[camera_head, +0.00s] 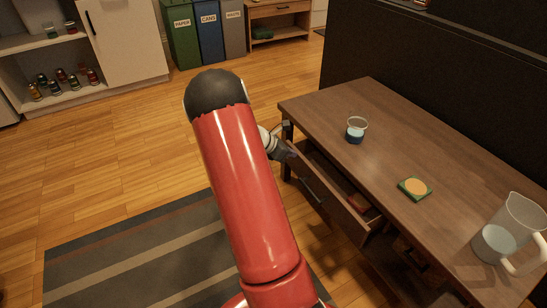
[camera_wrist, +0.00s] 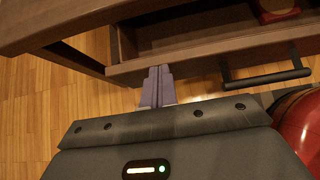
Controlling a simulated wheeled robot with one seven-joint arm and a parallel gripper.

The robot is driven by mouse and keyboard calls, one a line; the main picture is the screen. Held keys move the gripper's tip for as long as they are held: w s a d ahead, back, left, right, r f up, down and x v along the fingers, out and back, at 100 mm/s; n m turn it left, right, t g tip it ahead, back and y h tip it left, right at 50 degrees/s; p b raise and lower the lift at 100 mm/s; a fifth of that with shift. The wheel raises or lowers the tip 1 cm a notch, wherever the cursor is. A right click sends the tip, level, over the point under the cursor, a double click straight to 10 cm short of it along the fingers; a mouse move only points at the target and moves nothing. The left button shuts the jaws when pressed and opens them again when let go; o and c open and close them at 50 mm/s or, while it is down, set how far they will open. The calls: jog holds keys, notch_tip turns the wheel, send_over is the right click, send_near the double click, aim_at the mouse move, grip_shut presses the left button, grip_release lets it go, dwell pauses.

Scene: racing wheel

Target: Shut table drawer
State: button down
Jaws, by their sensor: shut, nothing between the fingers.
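The table drawer (camera_head: 333,199) sticks out from the long side of the brown wooden table (camera_head: 378,124), partly open. In the wrist view its front panel (camera_wrist: 215,57) runs across the picture, with a dark bar handle (camera_wrist: 267,77) to the right of my fingers. A reddish item (camera_wrist: 279,15) lies inside the drawer. My gripper (camera_wrist: 157,74) is shut and empty, its fingertips at the drawer front near its left end; I cannot tell whether they touch. In the head view my gripper (camera_head: 289,152) is partly hidden behind my red arm, near the drawer's far end.
A striped rug (camera_head: 130,252) lies on the floor. Wooden floor is free to the left. A dark partition (camera_head: 440,60) stands behind the table.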

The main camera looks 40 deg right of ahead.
jog(key=shift+s+d, duration=0.2)
jog(key=shift+d, duration=0.6)
jog(key=shift+s+d, duration=0.15)
jog(key=shift+d, duration=0.65)
jog(key=shift+s+d, duration=0.2)
jog(key=shift+d, duration=0.6)
jog(key=shift+a, duration=0.1)
